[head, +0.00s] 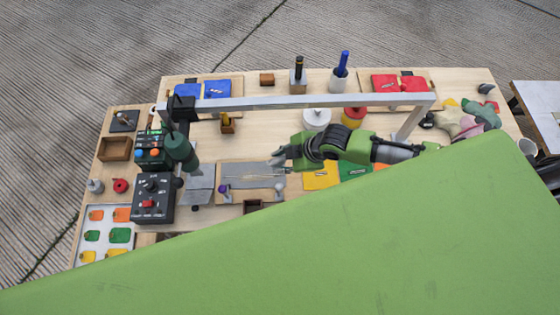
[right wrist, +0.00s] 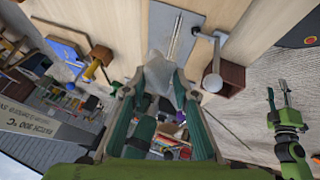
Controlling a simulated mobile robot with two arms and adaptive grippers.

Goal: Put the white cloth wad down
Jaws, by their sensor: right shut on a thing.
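The white cloth wad (right wrist: 158,70) is pinched between the fingertips of my right gripper (right wrist: 160,84) in the right wrist view. It is pale and crumpled. In the head view my right gripper (head: 277,158) is over the middle of the workbench, close to a grey metal plate (head: 245,170); I cannot make out the wad clearly there. In the right wrist view the wad is in front of the plate (right wrist: 176,25); I cannot tell whether they touch. My left gripper (right wrist: 277,97) shows at the right of that view, its fingers apart and empty. It is not seen in the head view.
A grey metal frame (head: 310,102) spans the workbench (head: 270,125). Black control boxes (head: 153,198) stand at the left. A white round lid (head: 317,118), a red and yellow pot (head: 353,117) and coloured panels (head: 321,176) surround my right arm. Bare wood shows left of the lid.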

